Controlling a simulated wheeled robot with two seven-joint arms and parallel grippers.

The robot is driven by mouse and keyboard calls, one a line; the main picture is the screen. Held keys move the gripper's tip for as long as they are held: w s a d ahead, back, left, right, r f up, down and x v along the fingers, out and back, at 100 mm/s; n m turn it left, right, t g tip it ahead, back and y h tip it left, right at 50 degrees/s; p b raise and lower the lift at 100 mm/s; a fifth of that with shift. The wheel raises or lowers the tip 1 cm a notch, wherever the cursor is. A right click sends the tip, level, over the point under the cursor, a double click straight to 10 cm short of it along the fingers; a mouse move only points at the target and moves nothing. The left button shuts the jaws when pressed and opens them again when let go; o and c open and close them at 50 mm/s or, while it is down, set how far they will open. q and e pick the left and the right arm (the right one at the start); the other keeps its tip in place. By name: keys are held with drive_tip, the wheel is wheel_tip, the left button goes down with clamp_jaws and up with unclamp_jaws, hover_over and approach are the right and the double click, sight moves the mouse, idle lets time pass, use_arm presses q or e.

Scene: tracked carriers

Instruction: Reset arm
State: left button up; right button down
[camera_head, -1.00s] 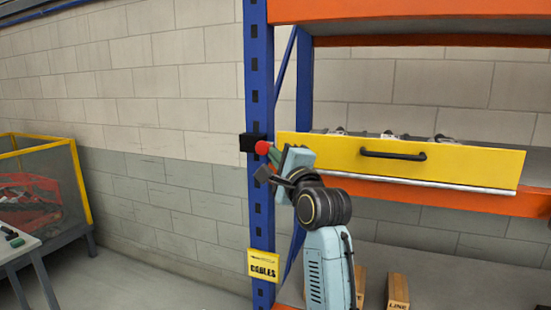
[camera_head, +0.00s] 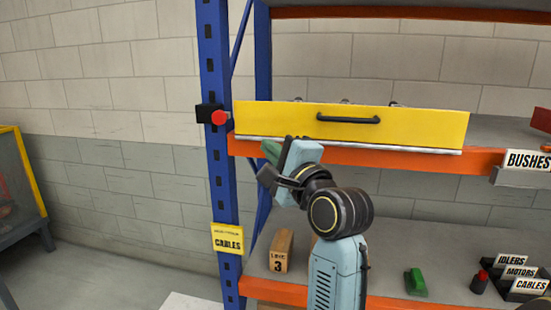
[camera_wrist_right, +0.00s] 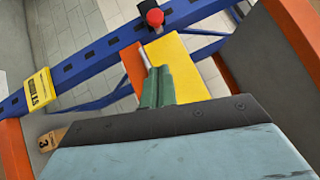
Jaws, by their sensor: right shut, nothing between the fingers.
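My right gripper (camera_head: 272,160) is in front of the rack in the head view, just below the left end of a yellow drawer (camera_head: 400,123). Its green fingers (camera_wrist_right: 157,88) are together and empty in the right wrist view. A red button (camera_head: 219,117) on a black box sits on the blue rack post (camera_head: 218,160), up and left of the gripper and apart from it. The button also shows in the right wrist view (camera_wrist_right: 155,17), beyond the fingertips. My left gripper is in neither view.
The orange shelf beam (camera_head: 400,160) runs under the drawer. A yellow-framed cage (camera_head: 25,175) stands at the left. The floor between cage and rack is clear.

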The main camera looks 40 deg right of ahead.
drive_tip(key=shift+s+a+f, duration=0.1)
drive_tip(key=shift+s, duration=0.5)
